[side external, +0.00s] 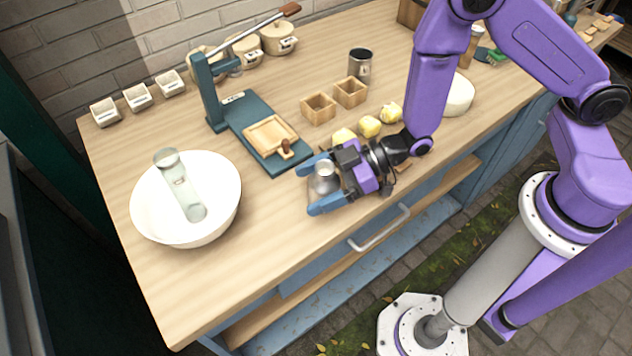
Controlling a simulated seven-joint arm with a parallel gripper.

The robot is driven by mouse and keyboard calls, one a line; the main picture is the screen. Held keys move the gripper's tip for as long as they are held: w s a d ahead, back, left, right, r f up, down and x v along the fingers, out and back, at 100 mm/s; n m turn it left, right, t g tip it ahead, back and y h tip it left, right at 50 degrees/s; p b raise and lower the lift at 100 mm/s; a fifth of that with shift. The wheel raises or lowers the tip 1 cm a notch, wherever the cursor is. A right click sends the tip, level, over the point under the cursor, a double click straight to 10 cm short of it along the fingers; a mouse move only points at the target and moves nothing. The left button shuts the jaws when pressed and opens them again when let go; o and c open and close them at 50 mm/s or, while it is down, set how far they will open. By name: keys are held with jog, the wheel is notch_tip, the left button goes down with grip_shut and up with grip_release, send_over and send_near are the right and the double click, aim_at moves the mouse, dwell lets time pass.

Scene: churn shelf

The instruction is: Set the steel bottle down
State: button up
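The steel bottle (324,176) is a shiny grey metal piece near the front edge of the wooden worktop. My gripper (322,184) reaches in from the right, with one blue finger on each side of the bottle. The fingers appear closed against its sides. The bottle looks roughly upright, and I see its top from above. Its lower part is partly hidden by the near finger. I cannot tell whether its base touches the worktop.
A white bowl (150,215) holding a clear glass cylinder (183,190) stands left. A blue press (290,160) with a wooden tray is behind the gripper. Yellow lumps (369,127), wooden boxes (318,108) and a steel cup (360,64) stand further back. The worktop between bowl and gripper is clear.

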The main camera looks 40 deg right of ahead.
dwell(0.3)
jog(key=shift+d+r, duration=0.1)
jog(key=shift+r, duration=0.1)
jog(key=v, duration=1.1)
jog(key=shift+s+d, duration=0.2)
jog(key=shift+d, duration=0.15)
jog(key=shift+r, duration=0.1)
jog(key=s+d+r+m+g+h, duration=0.1)
jog(key=s+d+r+g+h, duration=0.3)
jog(key=s+d+r+h, duration=0.6)
jog(key=s+d+h, duration=0.2)
jog(key=shift+s+r+g, duration=0.3)
jog(key=shift+g, duration=0.1)
